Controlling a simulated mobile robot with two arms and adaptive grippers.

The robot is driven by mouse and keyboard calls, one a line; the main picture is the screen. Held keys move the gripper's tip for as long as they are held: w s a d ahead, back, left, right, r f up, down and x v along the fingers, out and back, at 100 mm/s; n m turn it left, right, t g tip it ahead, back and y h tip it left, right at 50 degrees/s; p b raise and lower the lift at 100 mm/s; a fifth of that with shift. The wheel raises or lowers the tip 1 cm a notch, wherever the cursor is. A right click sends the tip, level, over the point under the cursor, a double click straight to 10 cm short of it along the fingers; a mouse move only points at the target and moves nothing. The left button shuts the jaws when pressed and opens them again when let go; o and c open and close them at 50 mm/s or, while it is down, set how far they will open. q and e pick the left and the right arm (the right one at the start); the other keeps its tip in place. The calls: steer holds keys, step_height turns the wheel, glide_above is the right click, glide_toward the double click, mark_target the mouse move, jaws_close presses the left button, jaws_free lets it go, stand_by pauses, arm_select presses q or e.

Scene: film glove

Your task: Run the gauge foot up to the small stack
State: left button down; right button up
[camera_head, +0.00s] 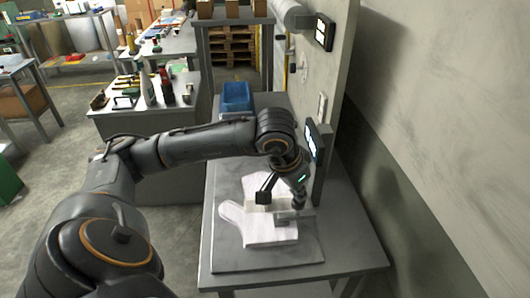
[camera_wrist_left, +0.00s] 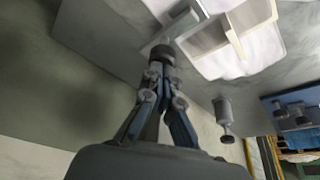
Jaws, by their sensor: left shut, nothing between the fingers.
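My left gripper (camera_head: 297,203) points down over the right part of the table. In the left wrist view its fingers (camera_wrist_left: 164,72) are shut with nothing between them. Their tips are at a dark round piece (camera_wrist_left: 163,52) on a small grey block (camera_wrist_left: 158,34), perhaps the gauge foot; I cannot tell whether they touch. The block also shows in the head view (camera_head: 284,217). Beside it is an off-white framed piece (camera_wrist_left: 215,38) on the white glove (camera_head: 262,233). I cannot make out the small stack for certain. My right gripper is not in view.
The glove lies on a grey plate (camera_head: 232,261) on the table (camera_head: 352,254). A wall panel (camera_head: 337,85) with a small screen (camera_head: 311,142) stands close on the right. A blue bin (camera_head: 236,97) is behind. The plate's front is clear.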

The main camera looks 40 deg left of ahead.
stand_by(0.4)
arm_select(q)
step_height(320, 180, up, 14)
steer(key=p, duration=0.8)
stand_by(0.5)
steer(key=shift+f, duration=0.1)
stand_by(0.5)
